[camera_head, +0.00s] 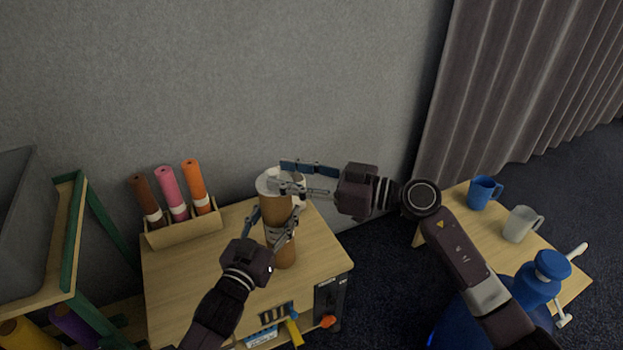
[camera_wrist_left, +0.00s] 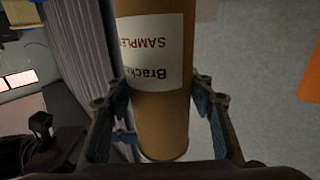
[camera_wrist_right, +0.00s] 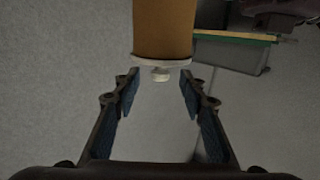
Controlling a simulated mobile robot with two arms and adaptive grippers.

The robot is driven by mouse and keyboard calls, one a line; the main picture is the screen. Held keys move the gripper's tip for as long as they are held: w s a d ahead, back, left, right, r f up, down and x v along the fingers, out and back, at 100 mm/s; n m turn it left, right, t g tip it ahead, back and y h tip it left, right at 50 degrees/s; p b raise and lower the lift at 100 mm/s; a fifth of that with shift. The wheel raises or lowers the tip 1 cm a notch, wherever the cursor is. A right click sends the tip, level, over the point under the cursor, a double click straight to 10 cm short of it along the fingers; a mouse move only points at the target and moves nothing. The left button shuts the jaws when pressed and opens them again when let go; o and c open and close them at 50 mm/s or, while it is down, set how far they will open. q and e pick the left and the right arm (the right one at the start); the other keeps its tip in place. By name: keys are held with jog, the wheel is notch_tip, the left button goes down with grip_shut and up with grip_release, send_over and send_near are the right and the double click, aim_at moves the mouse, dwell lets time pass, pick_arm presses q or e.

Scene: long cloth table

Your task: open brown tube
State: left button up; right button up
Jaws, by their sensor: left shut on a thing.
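The brown tube (camera_head: 284,253) stands upright on the wooden cabinet top, with a white cap (camera_head: 270,181) at its upper end. In the left wrist view the tube (camera_wrist_left: 162,113) carries a white label with dark red print. My left gripper (camera_head: 277,222) is shut around the tube's body. My right gripper (camera_head: 300,180) is at the cap's height. In the right wrist view the right fingers (camera_wrist_right: 158,90) are apart, and the cap (camera_wrist_right: 162,63) with its small knob shows just beyond the fingertips, not between the pads. The cap is partly hidden by the right fingers in the head view.
A wooden holder (camera_head: 184,231) with brown, pink and orange rolls stands left on the cabinet (camera_head: 180,270). A green-framed shelf is at far left. A small table at right bears a blue mug (camera_head: 484,192) and a grey mug (camera_head: 522,224). The wall is close behind.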

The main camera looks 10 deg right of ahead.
aim_at(275, 172)
jog(key=shift+x, duration=1.6)
grip_shut()
jog(key=shift+r, duration=0.2)
jog(key=shift+r, duration=0.9)
